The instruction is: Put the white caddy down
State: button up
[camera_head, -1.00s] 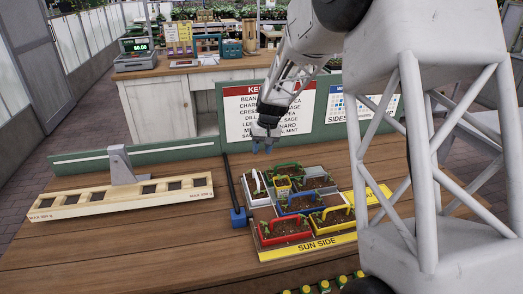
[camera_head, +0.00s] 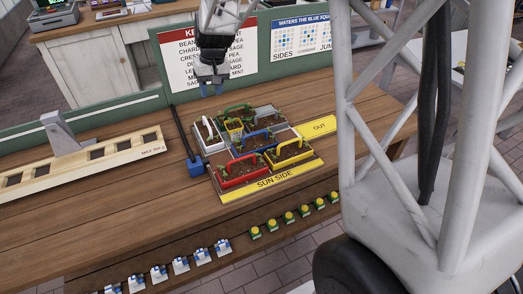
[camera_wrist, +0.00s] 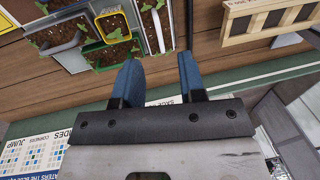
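The white caddy (camera_head: 199,137) stands upright at the back left of the tray (camera_head: 282,181) marked SUN SIDE, with soil and a raised white handle. In the wrist view part of the white caddy (camera_wrist: 168,38) shows at the top, beyond the fingertips. My gripper (camera_head: 211,90) is above and behind the caddy in the head view, apart from it. Its blue fingers (camera_wrist: 160,75) are spread with nothing between them.
Red (camera_head: 242,175), yellow (camera_head: 291,153), blue (camera_head: 256,139) and green caddies fill the tray closely. A blue block with a dark rod (camera_head: 195,166) lies left of it. A wooden slotted rack (camera_head: 80,163) stands farther left. Signboards stand behind. The left front tabletop is clear.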

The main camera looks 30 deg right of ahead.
jog(key=s+r+t+h, duration=0.1)
jog(key=s+r, duration=0.3)
jog(key=s, duration=0.5)
jog(key=s+r, duration=0.3)
jog(key=s, duration=0.6)
jog(key=s+t+h, duration=0.1)
jog(key=s, duration=1.8)
jog(key=shift+a+f, duration=0.35)
